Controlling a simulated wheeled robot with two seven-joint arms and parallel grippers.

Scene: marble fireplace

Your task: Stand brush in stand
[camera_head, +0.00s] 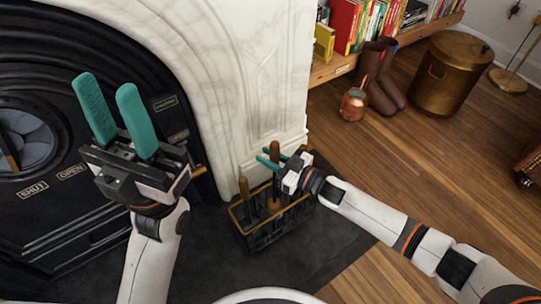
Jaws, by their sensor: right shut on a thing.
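The stand (262,240) is a black open-frame caddy with a brass-coloured rim on the dark hearth slab. Tools with brown wooden handles stand in it, one at the left (244,188) and one near the middle (273,205). My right gripper (267,153) is above the stand's back right part, its teal fingers pointing left. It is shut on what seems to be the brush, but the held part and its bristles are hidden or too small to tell. My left gripper (106,88) is raised at the left with its teal fingers apart, empty.
A white marble fireplace surround (235,80) stands close behind the stand. A black stove front (45,200) is at the left, behind my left gripper. A copper kettle (353,105), brown boots (383,80) and a brass bin (450,75) stand further back.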

